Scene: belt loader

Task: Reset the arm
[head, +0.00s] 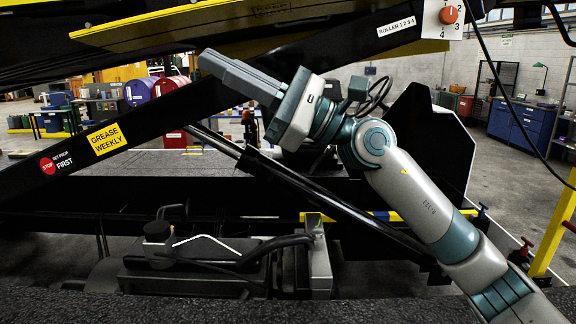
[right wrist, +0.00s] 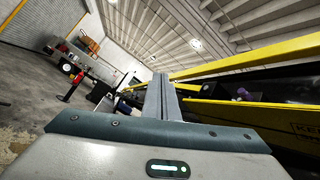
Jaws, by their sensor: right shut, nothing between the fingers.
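My right arm (head: 425,200) comes in from the lower right of the head view and bends up and left. My right gripper (head: 205,60) points to the upper left, in front of the loader's black diagonal beam. Its fingers lie together with nothing between them. In the right wrist view the shut fingers (right wrist: 161,97) point away toward the hall, with a yellow-edged loader part to their right. My left gripper is not in view.
The black beam (head: 70,165) carries a yellow grease label (head: 107,137). A dial (head: 449,15) sits at the upper right. Hydraulic parts (head: 200,265) lie below. A yellow post (head: 553,230) stands at the right. Open floor shows beyond the machine, with a blue cabinet (head: 521,127).

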